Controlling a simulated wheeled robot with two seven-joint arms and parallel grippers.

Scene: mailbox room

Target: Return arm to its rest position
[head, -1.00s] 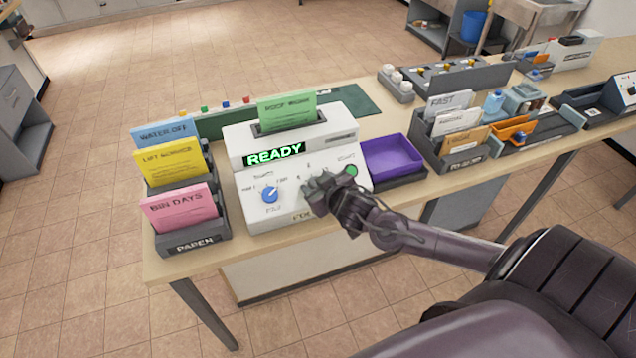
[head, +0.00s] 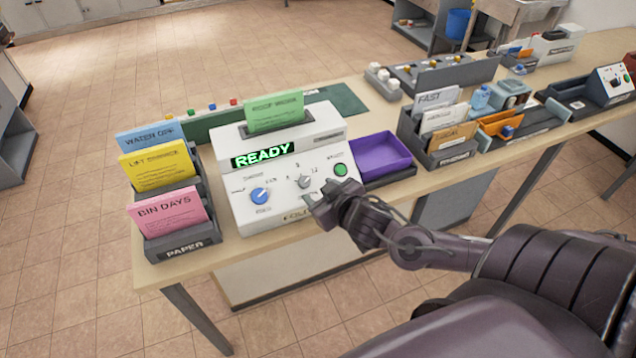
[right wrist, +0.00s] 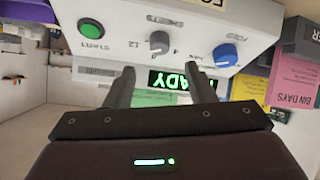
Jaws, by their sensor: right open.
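My right gripper (head: 322,206) is in front of the lower right part of the white folding machine (head: 240,198). In the right wrist view its two fingers (right wrist: 162,85) are apart with nothing between them. The machine's grey knob (right wrist: 159,42) shows just beyond the fingertips, apart from them. The blue knob (head: 260,196) and the green start button (head: 341,170) are uncovered. The display (head: 262,154) reads READY, and a green sheet (head: 275,112) stands in the top slot. My left gripper is not in view.
A paper rack (head: 182,244) with pink, yellow and blue sheets stands left of the machine. A purple tray (head: 372,157) sits to its right, then an envelope rack (head: 440,157). Open floor lies in front of the table edge (head: 215,266).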

